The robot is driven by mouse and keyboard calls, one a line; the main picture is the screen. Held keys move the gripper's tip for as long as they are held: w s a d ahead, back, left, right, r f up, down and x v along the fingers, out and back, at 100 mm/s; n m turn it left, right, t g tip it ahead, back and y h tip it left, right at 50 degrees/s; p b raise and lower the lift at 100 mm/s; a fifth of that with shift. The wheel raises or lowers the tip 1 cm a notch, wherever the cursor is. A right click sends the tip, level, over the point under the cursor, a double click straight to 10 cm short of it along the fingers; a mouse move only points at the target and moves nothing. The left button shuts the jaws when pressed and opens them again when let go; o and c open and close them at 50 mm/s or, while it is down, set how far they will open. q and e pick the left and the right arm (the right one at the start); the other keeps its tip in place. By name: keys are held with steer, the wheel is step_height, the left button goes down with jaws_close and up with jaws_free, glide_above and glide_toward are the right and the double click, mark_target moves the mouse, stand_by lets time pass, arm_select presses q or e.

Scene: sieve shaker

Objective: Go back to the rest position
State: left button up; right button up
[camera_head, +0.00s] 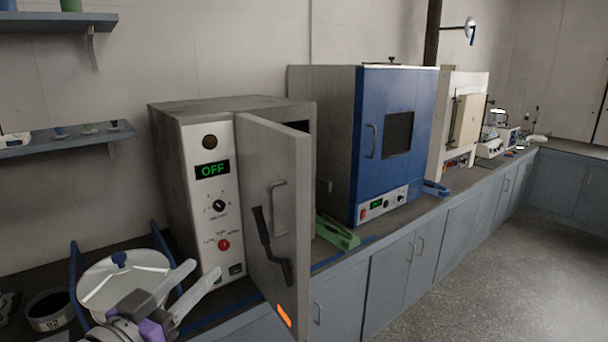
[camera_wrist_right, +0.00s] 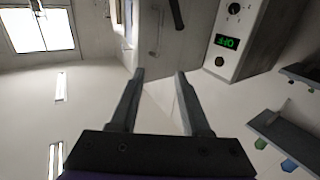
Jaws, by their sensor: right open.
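My right gripper (camera_head: 204,269) is at the lower left of the head view, its two pale fingers apart with nothing between them. It is in front of the grey oven and beside the sieve shaker's white round lid (camera_head: 125,280). In the right wrist view the open fingers (camera_wrist_right: 160,72) are empty, with the wall and the oven's panel beyond. My left gripper is not in view.
The grey oven (camera_head: 212,150) reads OFF; its door (camera_head: 275,190) stands open toward the room. A blue oven (camera_head: 395,150) and other devices line the bench. A dark sieve (camera_head: 50,309) sits at the lower left. Floor is clear at right.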

steer(key=w+d+r+n+t+y+p, duration=0.1)
steer(key=w+d+r+n+t+y, duration=0.1)
steer(key=w+d+n+t+y, duration=0.35)
steer(key=s+d+f+n+g+y+p, duration=0.1)
steer(key=s+d+f+g+y, duration=0.25)
steer(key=d+f+g, duration=0.55)
steer(key=s+d+f+n+g+y+p, duration=0.15)
steer(key=s+d+f, duration=0.45)
steer(key=f, duration=0.7)
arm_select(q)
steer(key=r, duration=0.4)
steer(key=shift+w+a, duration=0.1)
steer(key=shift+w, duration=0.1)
arm_select(e)
steer(key=s+d+f+m+g+h, duration=0.3)
steer(key=s+d+f+g, duration=0.3)
steer(key=s+d+f, duration=0.6)
steer(key=shift+d+f+m+h, duration=0.4)
steer(key=shift+d+h, duration=0.15)
steer(key=shift+d, duration=0.4)
steer(key=shift+w+r, duration=0.1)
steer(key=shift+r, duration=0.05)
